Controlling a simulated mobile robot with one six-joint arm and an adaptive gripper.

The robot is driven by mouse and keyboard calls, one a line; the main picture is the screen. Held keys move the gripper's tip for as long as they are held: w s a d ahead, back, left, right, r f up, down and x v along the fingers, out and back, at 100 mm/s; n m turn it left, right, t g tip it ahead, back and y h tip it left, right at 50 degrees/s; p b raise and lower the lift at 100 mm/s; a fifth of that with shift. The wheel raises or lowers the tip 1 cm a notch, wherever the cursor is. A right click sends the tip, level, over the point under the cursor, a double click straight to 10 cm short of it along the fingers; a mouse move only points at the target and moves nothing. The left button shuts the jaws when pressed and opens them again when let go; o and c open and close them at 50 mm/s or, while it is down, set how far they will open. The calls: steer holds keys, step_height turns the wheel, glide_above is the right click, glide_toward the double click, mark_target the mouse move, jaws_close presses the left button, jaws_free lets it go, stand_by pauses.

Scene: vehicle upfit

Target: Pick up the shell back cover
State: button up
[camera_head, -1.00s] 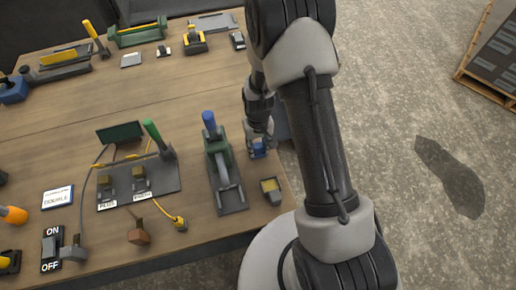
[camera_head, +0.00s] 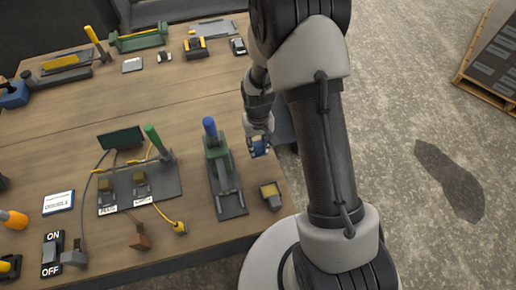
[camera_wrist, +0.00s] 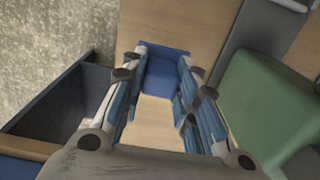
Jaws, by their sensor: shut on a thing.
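The shell back cover (camera_wrist: 168,78) is a small blue piece, seen between my fingertips in the wrist view. My gripper (camera_wrist: 165,68) is shut on it, with one finger on each side. In the head view the blue cover (camera_head: 259,148) shows at the end of my gripper (camera_head: 258,142), near the right edge of the wooden table. The wrist view shows bare wood between the fingers. I cannot tell exactly how high the cover is above the table.
A toggle clamp (camera_head: 226,178) with a blue handle stands just left of my gripper; its green part (camera_wrist: 265,105) is close in the wrist view. A dark open bin (camera_wrist: 55,110) is beside the table edge.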

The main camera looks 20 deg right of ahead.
mark_target(258, 144)
step_height(258, 144, up, 16)
steer(key=p, duration=0.2)
steer(key=shift+f, duration=0.25)
